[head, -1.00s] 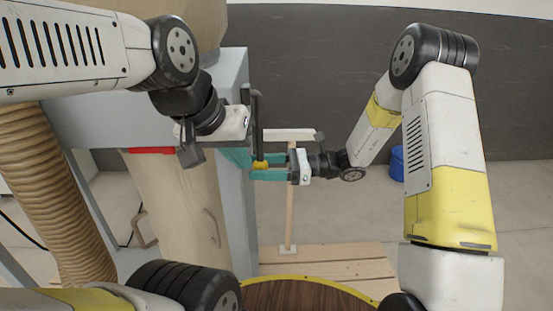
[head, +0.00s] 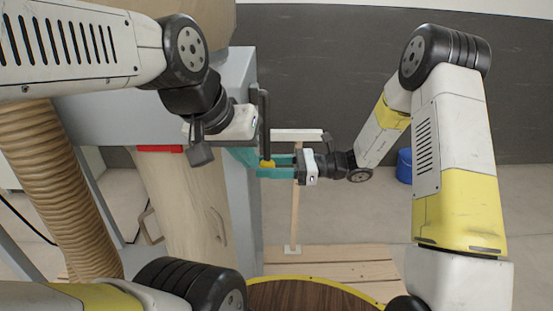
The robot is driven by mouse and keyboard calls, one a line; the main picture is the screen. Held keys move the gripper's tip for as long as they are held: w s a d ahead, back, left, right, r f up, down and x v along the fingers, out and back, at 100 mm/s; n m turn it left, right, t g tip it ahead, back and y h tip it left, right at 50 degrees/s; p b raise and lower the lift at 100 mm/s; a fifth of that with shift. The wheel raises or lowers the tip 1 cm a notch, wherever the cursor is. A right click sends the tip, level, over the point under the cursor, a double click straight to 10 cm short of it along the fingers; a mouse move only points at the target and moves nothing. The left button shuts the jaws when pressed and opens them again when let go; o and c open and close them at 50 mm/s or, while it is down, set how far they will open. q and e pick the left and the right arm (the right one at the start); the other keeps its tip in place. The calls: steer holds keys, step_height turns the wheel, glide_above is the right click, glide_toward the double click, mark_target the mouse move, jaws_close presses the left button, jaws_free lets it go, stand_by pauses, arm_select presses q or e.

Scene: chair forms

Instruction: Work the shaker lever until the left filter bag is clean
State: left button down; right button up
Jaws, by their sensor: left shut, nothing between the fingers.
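The shaker lever (head: 265,110) is a dark bent rod with a yellow grip (head: 267,163), at the right side of the grey machine housing (head: 235,75). My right gripper (head: 276,166) reaches it from the right, its teal fingers above and below the yellow grip, apparently closed on it. My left gripper (head: 242,156) is shut and empty just left of the lever; its fingertips are partly hidden. A tan cloth form (head: 222,25), perhaps a filter bag, rises behind my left arm at the top. Its state cannot be judged, since little of it shows.
A pale bag or drum (head: 185,200) with handles hangs below the housing under a red strip (head: 160,149). A ribbed tan hose (head: 65,190) runs at left.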

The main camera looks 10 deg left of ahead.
steer(key=shift+s+d+r, duration=0.15)
steer(key=shift+s+r, duration=0.15)
steer(key=shift+s, duration=0.6)
steer(key=shift+s+d+r, duration=0.2)
steer(key=shift+s+r, duration=0.1)
steer(key=shift+s, duration=0.6)
steer(key=shift+s+d+r, duration=0.15)
steer(key=shift+s+r, duration=0.15)
steer(key=shift+s, duration=0.6)
steer(key=shift+s+d+r, duration=0.25)
steer(key=shift+s+r, duration=0.55)
steer(key=shift+s, duration=0.35)
steer(key=shift+s+d+r, duration=0.2)
steer(key=shift+s+r, duration=0.6)
steer(key=shift+s, duration=0.3)
